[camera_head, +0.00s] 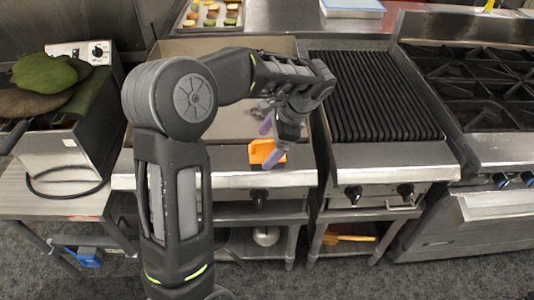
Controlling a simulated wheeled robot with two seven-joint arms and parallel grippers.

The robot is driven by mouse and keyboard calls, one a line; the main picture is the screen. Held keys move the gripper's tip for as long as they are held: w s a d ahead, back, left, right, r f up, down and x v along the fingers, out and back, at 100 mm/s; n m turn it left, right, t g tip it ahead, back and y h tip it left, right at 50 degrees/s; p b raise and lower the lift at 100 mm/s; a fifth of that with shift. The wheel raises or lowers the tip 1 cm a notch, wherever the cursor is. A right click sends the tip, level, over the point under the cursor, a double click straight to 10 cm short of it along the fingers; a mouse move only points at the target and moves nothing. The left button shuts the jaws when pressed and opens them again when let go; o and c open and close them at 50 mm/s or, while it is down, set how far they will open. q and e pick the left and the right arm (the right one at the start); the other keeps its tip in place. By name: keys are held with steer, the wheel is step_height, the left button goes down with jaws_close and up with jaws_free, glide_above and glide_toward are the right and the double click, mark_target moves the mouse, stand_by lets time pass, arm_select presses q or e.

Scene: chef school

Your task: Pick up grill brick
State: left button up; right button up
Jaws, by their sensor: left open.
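An orange block (258,151), the only thing here that looks like the grill brick, sits near the front edge of the flat griddle (190,158). My left arm comes in from the left and bends over the griddle. Its gripper (269,143) points down with its purple fingers apart at the orange block. One finger overlaps the block in the picture and hides part of it. I cannot tell whether the fingers touch it. My right gripper is out of view.
A ribbed char grill (372,96) stands right of the griddle, and a burner range (480,85) beyond it. A fryer-like unit (58,150) with green items (45,73) on top stands at left. A food tray (210,16) is behind.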

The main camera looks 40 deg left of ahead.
mark_target(262, 152)
arm_select(q)
steer(key=shift+x, duration=1.55)
steer(key=c, duration=1.8)
